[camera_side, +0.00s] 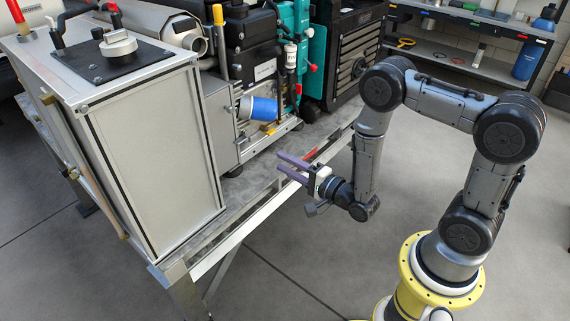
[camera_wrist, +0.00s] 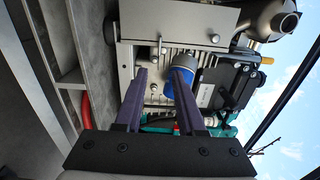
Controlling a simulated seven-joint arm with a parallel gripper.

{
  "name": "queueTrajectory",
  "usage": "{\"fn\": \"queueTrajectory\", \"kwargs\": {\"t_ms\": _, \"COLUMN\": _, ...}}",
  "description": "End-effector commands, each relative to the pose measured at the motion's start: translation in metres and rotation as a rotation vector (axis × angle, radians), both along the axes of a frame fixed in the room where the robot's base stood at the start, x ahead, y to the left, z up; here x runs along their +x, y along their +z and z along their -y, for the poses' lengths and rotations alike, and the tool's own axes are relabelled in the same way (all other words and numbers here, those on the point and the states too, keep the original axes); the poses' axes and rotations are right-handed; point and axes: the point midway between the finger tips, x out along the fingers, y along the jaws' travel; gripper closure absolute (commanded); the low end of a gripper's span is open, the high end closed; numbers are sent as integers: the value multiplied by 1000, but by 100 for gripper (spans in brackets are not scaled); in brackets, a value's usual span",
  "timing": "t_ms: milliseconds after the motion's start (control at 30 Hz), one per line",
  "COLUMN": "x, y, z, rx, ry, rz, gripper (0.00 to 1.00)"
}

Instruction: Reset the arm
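My gripper (camera_side: 279,160) hangs in the air by the front edge of the bench, its two purple fingers pointing left toward the machinery. In the wrist view, the fingers (camera_wrist: 161,72) stand apart with nothing between them held. A blue cylinder with a pale end (camera_side: 258,108) lies on its side at the front of the machine, up and to the left of my fingertips and apart from them. In the wrist view the blue cylinder (camera_wrist: 183,61) shows behind the right finger, which hides part of it.
A large grey cabinet (camera_side: 150,150) stands on the bench at the left. The bench's metal edge (camera_side: 245,215) runs below my gripper. Teal and black machines (camera_side: 352,60) stand behind. A shelf (camera_side: 465,60) with a blue bottle (camera_side: 528,60) is at the back right. The floor at right is open.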

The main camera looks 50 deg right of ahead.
Motion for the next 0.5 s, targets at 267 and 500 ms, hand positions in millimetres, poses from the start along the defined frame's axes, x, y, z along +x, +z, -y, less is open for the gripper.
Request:
{"fn": "queueTrajectory", "kwargs": {"t_ms": 267, "x": 33, "y": 109, "z": -4, "rx": -15, "ry": 13, "rz": 227, "gripper": 61}}
{"fn": "queueTrajectory", "kwargs": {"t_ms": 500, "x": 45, "y": 255, "z": -10, "rx": -204, "ry": -6, "rz": 257, "gripper": 61}}
